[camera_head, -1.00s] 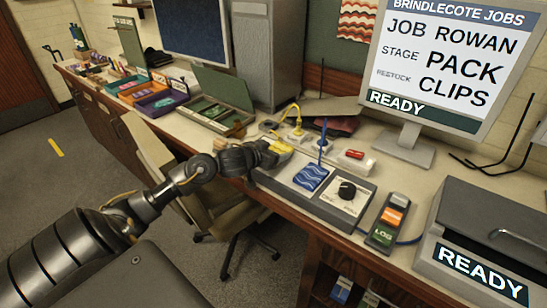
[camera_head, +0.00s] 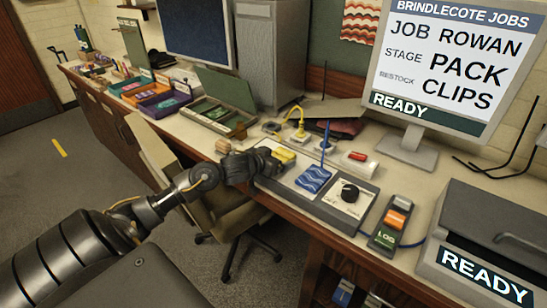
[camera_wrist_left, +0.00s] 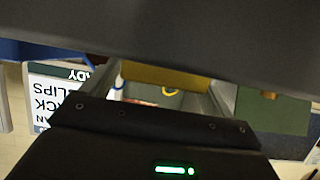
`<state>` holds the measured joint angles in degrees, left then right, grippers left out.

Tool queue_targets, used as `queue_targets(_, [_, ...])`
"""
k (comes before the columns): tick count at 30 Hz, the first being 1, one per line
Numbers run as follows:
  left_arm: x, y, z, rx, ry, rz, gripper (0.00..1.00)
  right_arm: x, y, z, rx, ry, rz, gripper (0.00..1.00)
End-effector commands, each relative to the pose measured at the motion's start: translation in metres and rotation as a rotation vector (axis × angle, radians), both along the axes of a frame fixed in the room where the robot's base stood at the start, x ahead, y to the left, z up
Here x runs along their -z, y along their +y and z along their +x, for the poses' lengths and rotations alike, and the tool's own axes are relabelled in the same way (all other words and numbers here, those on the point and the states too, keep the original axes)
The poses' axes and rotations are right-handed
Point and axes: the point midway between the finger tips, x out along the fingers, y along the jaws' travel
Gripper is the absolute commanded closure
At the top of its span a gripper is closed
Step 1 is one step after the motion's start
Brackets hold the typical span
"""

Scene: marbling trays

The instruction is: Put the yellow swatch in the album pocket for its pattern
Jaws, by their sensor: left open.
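The yellow swatch (camera_head: 284,155) lies at the left end of the grey panel on the bench, beside a blue wavy-patterned swatch (camera_head: 313,179). Its own pattern is too small to read. My left gripper (camera_head: 268,163) is low at the panel's left end, open, with its fingertips close to the yellow swatch. I cannot tell whether they touch it. In the left wrist view a yellow strip (camera_wrist_left: 165,76) shows between the finger bars, largely cut off by a dark shape. No album with pockets can be picked out for certain. My right gripper is out of view.
An open green-lidded case (camera_head: 222,118) with compartments stands behind my left arm. Purple (camera_head: 163,103) and orange (camera_head: 135,94) trays stand farther left. Yellow and blue cabled plugs stand behind the panel. A knob (camera_head: 349,192) and a handset (camera_head: 391,222) are to the right.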

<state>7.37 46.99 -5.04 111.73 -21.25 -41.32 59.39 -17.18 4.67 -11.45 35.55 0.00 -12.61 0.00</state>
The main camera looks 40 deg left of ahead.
Motion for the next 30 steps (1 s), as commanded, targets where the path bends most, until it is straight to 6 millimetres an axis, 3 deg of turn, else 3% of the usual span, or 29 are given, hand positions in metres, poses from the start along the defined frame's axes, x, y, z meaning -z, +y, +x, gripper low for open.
queue_targets(5, [-0.008, 0.0, -0.014, 0.001, 0.0, 0.002, 0.13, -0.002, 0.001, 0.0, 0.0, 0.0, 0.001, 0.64])
queue_targets(18, [-0.04, -0.002, -0.093, 0.001, 0.002, 0.002, 0.13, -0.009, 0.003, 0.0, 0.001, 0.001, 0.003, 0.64])
queue_targets(28, [-0.048, -0.002, -0.111, 0.0, 0.0, 0.0, 0.13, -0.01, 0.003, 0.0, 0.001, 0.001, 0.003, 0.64])
queue_targets(30, [-0.05, -0.002, -0.111, 0.0, -0.002, 0.0, 0.09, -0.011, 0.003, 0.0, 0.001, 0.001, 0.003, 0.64])
